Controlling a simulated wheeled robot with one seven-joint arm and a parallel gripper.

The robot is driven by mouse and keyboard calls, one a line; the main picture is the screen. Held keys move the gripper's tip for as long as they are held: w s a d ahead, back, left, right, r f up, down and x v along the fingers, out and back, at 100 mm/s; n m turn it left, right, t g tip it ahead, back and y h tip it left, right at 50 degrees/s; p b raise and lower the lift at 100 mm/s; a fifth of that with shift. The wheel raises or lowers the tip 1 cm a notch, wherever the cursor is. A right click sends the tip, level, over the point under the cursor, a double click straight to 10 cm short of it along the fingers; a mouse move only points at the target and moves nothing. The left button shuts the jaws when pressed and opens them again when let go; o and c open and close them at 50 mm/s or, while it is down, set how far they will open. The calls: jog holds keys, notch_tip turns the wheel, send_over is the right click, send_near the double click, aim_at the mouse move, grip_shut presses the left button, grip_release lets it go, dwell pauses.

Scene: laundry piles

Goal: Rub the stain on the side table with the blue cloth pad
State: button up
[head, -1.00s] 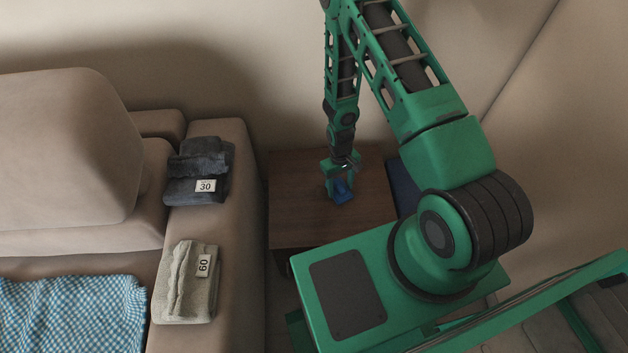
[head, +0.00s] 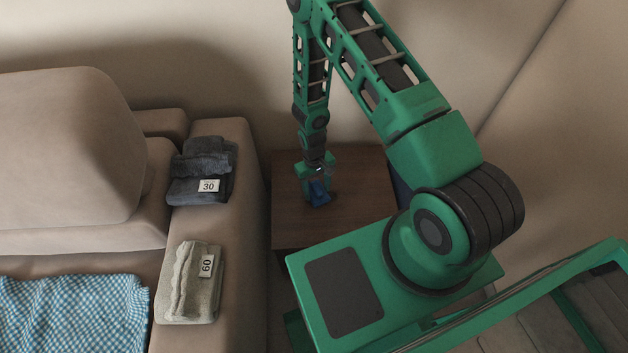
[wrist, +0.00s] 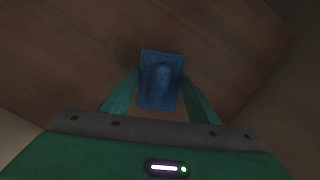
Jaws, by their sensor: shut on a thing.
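The blue cloth pad (head: 319,193) is held at the end of my gripper (head: 317,178), over the brown wooden side table (head: 352,205). In the wrist view the pad (wrist: 161,66) sits between the two green fingers of my gripper (wrist: 160,90), which are shut on it. The pad is low at the tabletop (wrist: 75,70); I cannot tell for certain whether it touches the wood. No stain can be made out clearly; a small dark patch beside the pad may be shadow.
A sofa stands to the left. Its armrest (head: 238,225) bears a dark folded cloth tagged 30 (head: 200,170) and a pale one tagged 60 (head: 190,283). A blue checked cloth (head: 70,315) lies on the seat. The wall is close behind the table.

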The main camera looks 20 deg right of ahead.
aim_at(316, 188)
jog(key=shift+w+a+r, duration=0.1)
jog(key=shift+a+r, duration=0.1)
jog(key=shift+r, duration=0.15)
jog(key=shift+d+r, duration=0.1)
jog(key=shift+r, duration=3.55)
